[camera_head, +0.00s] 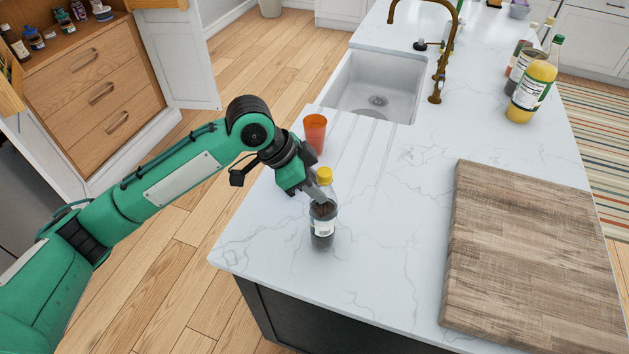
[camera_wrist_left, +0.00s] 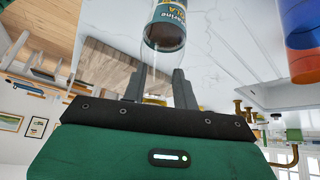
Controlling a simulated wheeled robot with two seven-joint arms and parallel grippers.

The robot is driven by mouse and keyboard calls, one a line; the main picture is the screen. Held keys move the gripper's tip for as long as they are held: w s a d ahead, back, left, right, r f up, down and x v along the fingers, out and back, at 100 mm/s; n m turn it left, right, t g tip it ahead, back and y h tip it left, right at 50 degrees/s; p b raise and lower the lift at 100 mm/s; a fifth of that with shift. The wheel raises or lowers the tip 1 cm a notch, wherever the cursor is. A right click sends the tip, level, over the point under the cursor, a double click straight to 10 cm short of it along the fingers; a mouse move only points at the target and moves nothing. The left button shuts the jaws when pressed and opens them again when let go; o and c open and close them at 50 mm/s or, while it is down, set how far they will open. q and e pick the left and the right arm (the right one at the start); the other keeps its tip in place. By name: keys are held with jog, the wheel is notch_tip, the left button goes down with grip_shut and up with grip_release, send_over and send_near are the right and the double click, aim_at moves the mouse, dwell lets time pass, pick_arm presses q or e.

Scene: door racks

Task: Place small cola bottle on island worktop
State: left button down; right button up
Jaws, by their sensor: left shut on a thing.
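My left gripper (camera_head: 322,197) reaches in from the left and is shut on the bottle below the cap. In the left wrist view, the bottle (camera_wrist_left: 165,28) shows its label beyond the fingers (camera_wrist_left: 163,85). My right gripper is not in view.
An orange cup (camera_head: 315,132) stands just behind my left gripper. A wooden board (camera_head: 535,260) covers the right side, and a sink (camera_head: 370,85) with a brass faucet (camera_head: 440,75) is behind. Several bottles (camera_head: 533,88) stand at the back right. The worktop between bottle and board is clear.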

pick_arm(q)
jog(key=shift+f, duration=0.2)
jog(key=c, duration=1.2)
grip_release()
jog(key=shift+o, duration=0.6)
jog(key=shift+r, duration=0.1)
jog(key=b+v, duration=0.3)
jog(key=v, duration=0.9)
